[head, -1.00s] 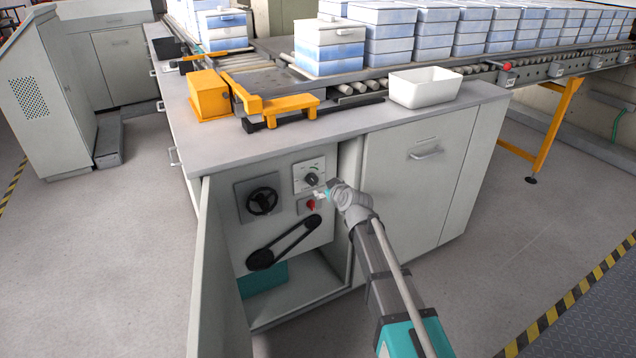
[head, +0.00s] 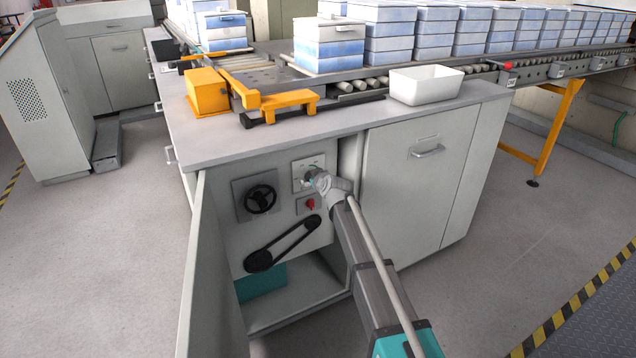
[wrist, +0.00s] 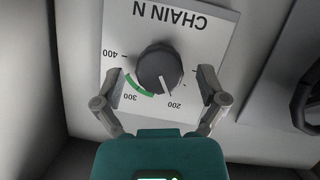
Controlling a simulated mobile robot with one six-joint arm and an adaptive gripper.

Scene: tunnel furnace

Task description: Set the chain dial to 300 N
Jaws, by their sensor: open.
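The chain dial (wrist: 158,66) is a round dark knob on a white plate (wrist: 205,28) marked CHAIN N, upside down in the wrist view. Its white pointer line aims at about the 200 mark. A green arc runs beside the 300 mark. My gripper (wrist: 159,76) is open, with one finger on each side of the knob; I cannot tell whether either touches it. In the head view, my gripper (head: 314,174) is at the dial plate (head: 299,184) and hides most of the knob.
A black handwheel (head: 260,199) is left of the plate. A red switch (head: 310,204) sits just below it, and a black belt cover (head: 284,244) is lower. The open cabinet door (head: 205,280) stands at the left. The worktop (head: 300,137) overhangs above.

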